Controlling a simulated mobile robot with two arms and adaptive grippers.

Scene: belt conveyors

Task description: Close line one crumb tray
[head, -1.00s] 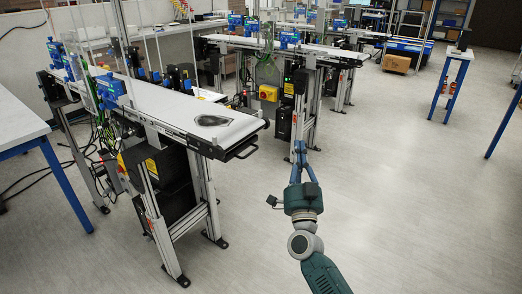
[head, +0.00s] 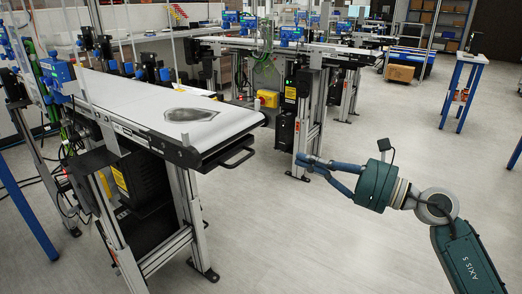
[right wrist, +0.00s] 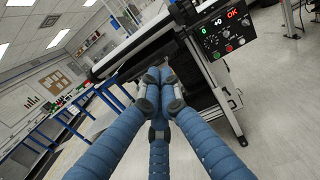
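The nearest belt conveyor (head: 140,100) stands at left, with a grey patch on its white belt. At its near right end, under the belt, a dark tray with a black loop handle (head: 237,160) sticks out; I take it for the crumb tray. My right gripper (head: 303,161) is to the right of this handle, apart from it, pointing left. Its blue fingers come together at the tips and hold nothing visible. The fingers also fill the middle of the right wrist view (right wrist: 155,78), hiding part of a conveyor behind them. My left gripper is not in view.
A second conveyor (head: 325,52) stands behind, with a yellow switch box (head: 268,98) on its frame. A control panel (right wrist: 224,32) with lit displays shows in the right wrist view. A blue-legged table (head: 463,90) stands at back right. The floor between is clear.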

